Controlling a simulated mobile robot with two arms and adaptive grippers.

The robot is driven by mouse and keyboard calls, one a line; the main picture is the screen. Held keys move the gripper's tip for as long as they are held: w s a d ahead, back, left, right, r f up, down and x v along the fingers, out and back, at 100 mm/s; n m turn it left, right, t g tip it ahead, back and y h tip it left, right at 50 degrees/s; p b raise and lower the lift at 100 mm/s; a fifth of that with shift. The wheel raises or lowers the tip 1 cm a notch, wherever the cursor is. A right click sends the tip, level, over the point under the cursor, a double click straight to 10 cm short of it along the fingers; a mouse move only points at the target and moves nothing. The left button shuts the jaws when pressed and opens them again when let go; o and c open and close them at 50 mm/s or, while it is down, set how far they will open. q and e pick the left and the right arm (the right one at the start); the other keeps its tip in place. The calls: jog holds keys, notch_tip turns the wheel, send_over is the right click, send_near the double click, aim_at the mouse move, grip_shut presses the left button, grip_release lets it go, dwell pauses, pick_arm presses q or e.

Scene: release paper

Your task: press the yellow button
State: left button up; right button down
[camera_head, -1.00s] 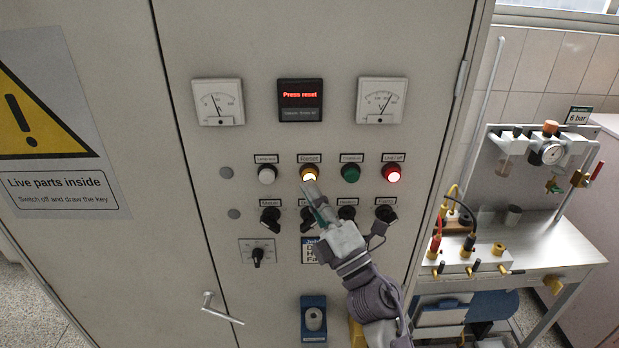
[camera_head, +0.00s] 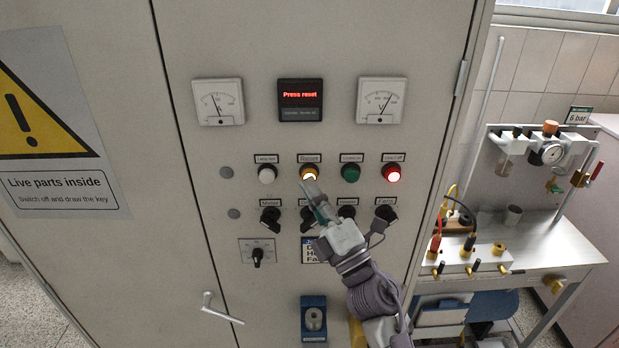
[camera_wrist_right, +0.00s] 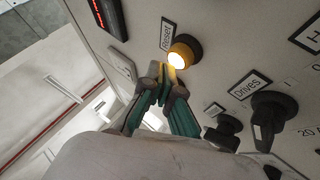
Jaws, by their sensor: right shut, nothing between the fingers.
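The yellow button (camera_head: 308,172) sits in the top row of the cabinet panel, under a label reading "Reset". It is lit. In the right wrist view the glowing yellow button (camera_wrist_right: 184,52) stands just beyond my fingertips. My right gripper (camera_head: 310,188) is shut and empty, its tips just below the button in the head view. The gripper's tips (camera_wrist_right: 160,72) look very near the button's lower edge; I cannot tell whether they touch it. The display (camera_head: 300,95) above reads "Press reset" in red. My left gripper is not in view.
A white button (camera_head: 267,175), a green button (camera_head: 350,172) and a lit red button (camera_head: 393,173) share the row. Black rotary switches (camera_head: 385,214) are below. A metal handle (camera_head: 220,308) sticks out at lower left. A bench (camera_head: 545,250) stands right.

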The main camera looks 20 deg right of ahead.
jog(key=shift+w+d, duration=0.15)
jog(key=shift+w, duration=0.4)
dwell(0.8)
jog(key=shift+s, duration=0.1)
jog(key=shift+s+a, duration=0.2)
jog(key=shift+s, duration=0.55)
jog(key=shift+s+a, duration=0.25)
jog(key=shift+s, duration=0.55)
jog(key=shift+s+a, duration=0.2)
jog(key=shift+s, duration=0.6)
jog(key=shift+s+a, duration=0.25)
jog(key=shift+s, duration=0.55)
